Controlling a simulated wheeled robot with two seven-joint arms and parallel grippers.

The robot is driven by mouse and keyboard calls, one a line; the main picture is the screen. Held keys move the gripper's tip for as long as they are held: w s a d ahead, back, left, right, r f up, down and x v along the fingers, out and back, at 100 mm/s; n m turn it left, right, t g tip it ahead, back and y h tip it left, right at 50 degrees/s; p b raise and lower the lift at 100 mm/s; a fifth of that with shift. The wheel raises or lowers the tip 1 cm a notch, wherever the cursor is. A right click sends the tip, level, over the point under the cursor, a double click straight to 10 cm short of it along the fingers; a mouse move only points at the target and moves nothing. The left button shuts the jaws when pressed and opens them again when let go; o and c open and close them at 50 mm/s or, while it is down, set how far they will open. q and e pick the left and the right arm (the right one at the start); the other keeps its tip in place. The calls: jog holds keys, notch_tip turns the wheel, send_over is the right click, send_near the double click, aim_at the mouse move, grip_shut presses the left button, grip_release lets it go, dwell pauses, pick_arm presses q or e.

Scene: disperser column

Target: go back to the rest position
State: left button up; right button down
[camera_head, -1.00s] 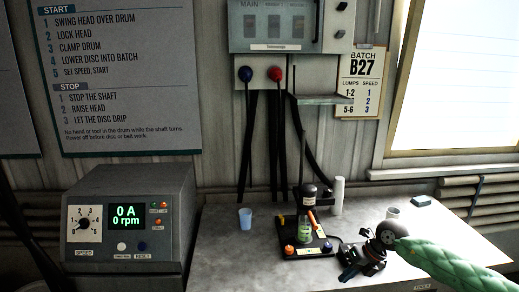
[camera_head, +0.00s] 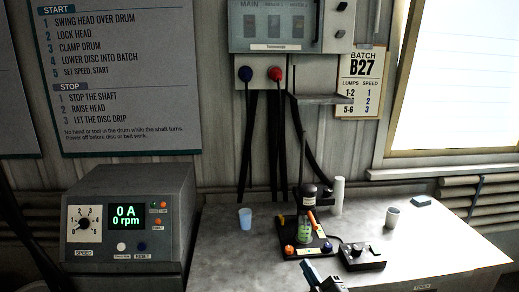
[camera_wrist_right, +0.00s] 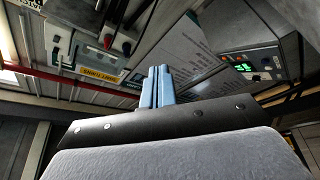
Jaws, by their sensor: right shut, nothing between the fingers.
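My right gripper (camera_head: 318,276) shows at the bottom edge of the head view, in front of the bench. Only its blue fingers and part of its dark body are in the picture. In the right wrist view its blue fingers (camera_wrist_right: 158,86) are together with nothing between them, and they point up toward the wall and the cabinet. My left gripper is not in view.
On the bench (camera_head: 225,265) stand a small disperser (camera_head: 305,220), a black control box (camera_head: 362,257), a blue cup (camera_head: 245,218), a white cup (camera_head: 392,217) and a white cylinder (camera_head: 338,195). A grey speed console (camera_head: 130,222) stands at left, reading 0 rpm.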

jog(key=s+d+f+m+g+h, duration=0.3)
jog(key=s+d+f+m+h, duration=0.15)
jog(key=f, duration=0.25)
jog(key=s+d+f+m+g+h, duration=0.3)
jog(key=s+d+f+m+h, duration=0.15)
jog(key=f+m, duration=0.2)
jog(key=s+f+m+g+y, duration=0.1)
jog(key=s+f+g, duration=0.45)
jog(key=s, duration=0.55)
jog(key=s+f+m+g, duration=0.1)
jog(key=s+f+g, duration=0.45)
jog(key=s, duration=0.55)
jog(key=s+a+x, duration=0.2)
jog(key=x, duration=2.1)
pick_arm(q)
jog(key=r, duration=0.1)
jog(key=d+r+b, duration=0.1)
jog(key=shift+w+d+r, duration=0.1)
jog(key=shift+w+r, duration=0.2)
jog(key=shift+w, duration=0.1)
pick_arm(e)
jog(key=s+f, duration=0.4)
jog(key=f, duration=0.9)
jog(key=s+f, duration=0.4)
jog(key=f, duration=0.9)
jog(key=shift+s+f+g, duration=0.3)
jog(key=shift+s+f, duration=0.1)
